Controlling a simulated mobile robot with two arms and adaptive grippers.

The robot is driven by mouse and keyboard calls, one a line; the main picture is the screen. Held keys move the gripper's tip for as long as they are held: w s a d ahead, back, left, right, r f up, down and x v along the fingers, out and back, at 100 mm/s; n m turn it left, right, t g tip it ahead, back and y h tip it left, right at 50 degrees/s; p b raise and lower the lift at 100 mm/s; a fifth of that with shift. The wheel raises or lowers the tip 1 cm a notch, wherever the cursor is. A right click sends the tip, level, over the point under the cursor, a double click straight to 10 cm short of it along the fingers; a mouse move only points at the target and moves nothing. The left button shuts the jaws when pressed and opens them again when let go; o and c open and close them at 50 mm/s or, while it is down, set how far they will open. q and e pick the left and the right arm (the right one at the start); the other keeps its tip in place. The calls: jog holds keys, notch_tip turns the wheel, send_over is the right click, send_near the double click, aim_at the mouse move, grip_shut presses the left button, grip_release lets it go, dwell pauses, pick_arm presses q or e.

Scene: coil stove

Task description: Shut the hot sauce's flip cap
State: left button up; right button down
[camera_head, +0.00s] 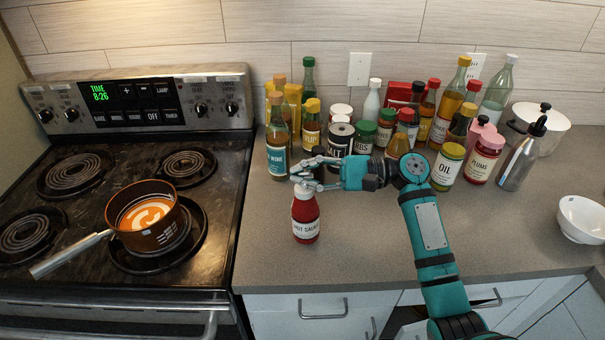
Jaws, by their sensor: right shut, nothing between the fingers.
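The hot sauce bottle (305,218) stands upright on the grey counter, near its front left part beside the stove. It is red with a white label. My right gripper (297,176) is shut and empty, just above the bottle's top, with its fingers pointing left. The fingers hide part of the cap, so I cannot tell the flip cap's position or whether they touch it. My left gripper is not in view.
Several bottles and jars crowd the counter's back, including a wine bottle (277,147) just behind my right gripper. A pan (147,235) sits on the stove at left. A white bowl (582,219) stands at right. The front counter is mostly clear.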

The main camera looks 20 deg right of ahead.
jog(key=shift+s+a+f+n+b, duration=0.1)
jog(key=shift+s+f+n+b, duration=0.4)
jog(key=shift+n+b, duration=1.1)
jog(key=shift+s+a+f+n+b, duration=0.15)
jog(key=shift+f+n+b, duration=0.7)
jog(key=shift+n+b, duration=0.7)
jog(key=shift+s+a+f+n+b, duration=0.1)
jog(key=shift+s+f+n+b, duration=0.4)
jog(key=shift+n+b, duration=1.1)
jog(key=shift+w+f+m+b, duration=0.15)
jog(key=shift+m+b, duration=0.1)
jog(key=shift+b, duration=0.1)
jog(key=c, duration=1.5)
grip_release()
jog(key=shift+w, duration=0.1)
